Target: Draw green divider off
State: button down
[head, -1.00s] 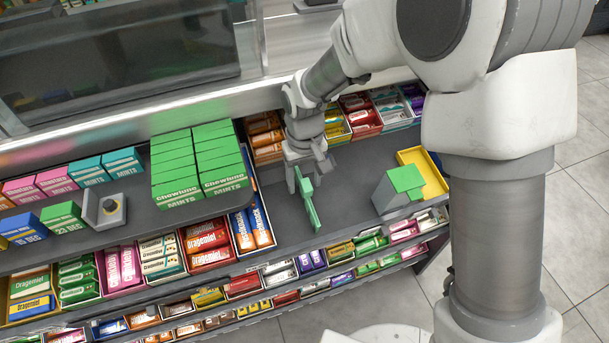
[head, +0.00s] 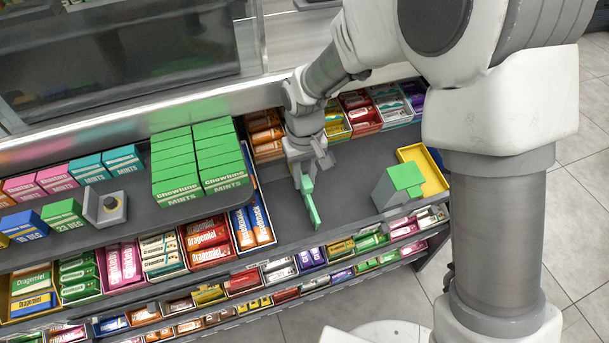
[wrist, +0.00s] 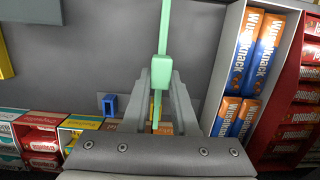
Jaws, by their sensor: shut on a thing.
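The green divider (head: 312,209) is a thin upright strip with a thicker grip part, standing over the bare grey shelf right of the blue and orange packs. My gripper (head: 304,178) is shut on its grip part from above. In the wrist view the divider (wrist: 165,25) runs away from between the two fingers of my gripper (wrist: 159,82). I cannot tell whether its lower edge touches the shelf.
A stack of green mint boxes (head: 196,160) stands left. A grey block with a green top (head: 404,176) and a yellow tray (head: 432,170) sit at the right. Candy bins line the back and front. The grey shelf (head: 355,180) between is clear.

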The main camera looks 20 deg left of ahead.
jog(key=shift+s+r+p, duration=0.1)
jog(key=shift+r+p, duration=0.3)
jog(key=shift+r, duration=0.15)
dwell(0.4)
jog(key=shift+s+d+r+p, duration=0.1)
jog(key=shift+r+p, duration=0.5)
jog(key=shift+r, duration=0.2)
jog(key=shift+s+d+r+p, duration=0.1)
jog(key=shift+r+p, duration=0.5)
jog(key=shift+r, duration=0.15)
jog(key=shift+d, duration=0.1)
